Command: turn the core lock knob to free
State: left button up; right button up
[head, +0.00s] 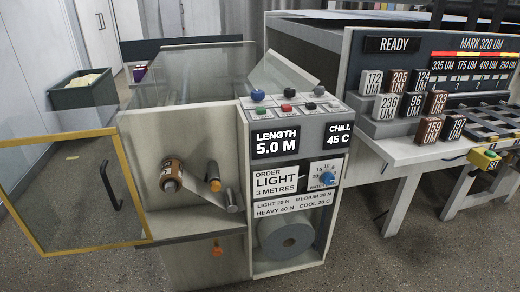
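No label reading core lock is legible. An orange-tipped knob (214,185) sits on the grey machine face, beside a brown roll (172,173) on a spindle. A grey peg (231,203) is to its right. A second orange knob (217,249) sits lower on the machine, below the ledge. A blue dial knob (328,178) is on the right panel with a numbered scale. I cannot tell which knob is the core lock knob or which setting it is at. Neither gripper is in view.
A yellow-framed clear door (75,195) stands open at the left. A large grey roll (286,240) sits in the lower right bay. Several coloured buttons top the display panel (275,143). A bench (400,152) with numbered blocks stands at the right. Floor is clear in front.

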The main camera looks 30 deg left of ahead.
aim_at(258, 95)
jog(key=u, duration=1.3)
